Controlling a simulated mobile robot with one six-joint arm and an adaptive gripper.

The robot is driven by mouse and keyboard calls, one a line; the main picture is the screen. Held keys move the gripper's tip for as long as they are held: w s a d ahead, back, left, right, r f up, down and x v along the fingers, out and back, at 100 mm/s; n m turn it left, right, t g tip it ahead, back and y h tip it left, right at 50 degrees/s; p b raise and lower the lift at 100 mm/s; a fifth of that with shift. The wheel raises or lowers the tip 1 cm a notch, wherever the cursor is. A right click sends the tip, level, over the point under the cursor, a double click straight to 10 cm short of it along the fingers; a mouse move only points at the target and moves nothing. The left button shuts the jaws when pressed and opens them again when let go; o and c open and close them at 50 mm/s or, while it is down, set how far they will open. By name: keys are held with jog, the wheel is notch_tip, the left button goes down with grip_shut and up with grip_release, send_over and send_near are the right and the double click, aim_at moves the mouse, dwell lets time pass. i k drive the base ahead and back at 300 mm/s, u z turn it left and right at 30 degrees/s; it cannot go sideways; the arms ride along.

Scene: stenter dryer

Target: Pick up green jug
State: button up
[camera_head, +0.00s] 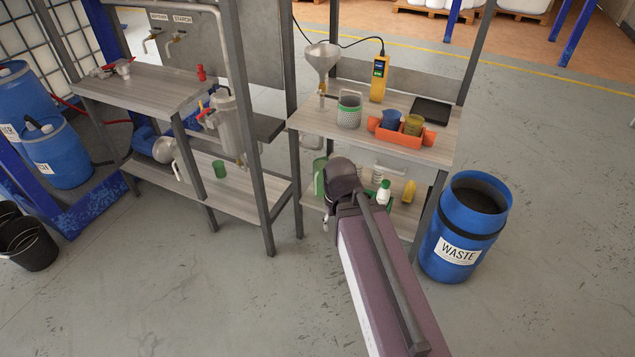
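A green jug-like vessel (319,180) stands on the lower shelf of the right-hand bench, at its left end. My arm's dark joint partly covers its right side. My gripper (328,219) shows only as a small dark and metallic part below the joint, in front of the shelf and a little below the green vessel in the picture. Its fingers are too small and hidden to tell whether they are open or shut. A smaller green cup (219,169) stands on the lower shelf of the left-hand bench.
A white bottle (384,190) and yellow item (409,191) share the lower shelf. A blue waste drum (464,227) stands right.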

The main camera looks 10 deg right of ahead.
aim_at(319, 163)
jog(key=z, duration=0.1)
jog(key=i, duration=0.95)
jog(key=u, duration=0.15)
jog(key=k, duration=0.9)
jog(key=z, duration=0.15)
jog(key=i, duration=0.35)
jog(key=u, duration=0.05)
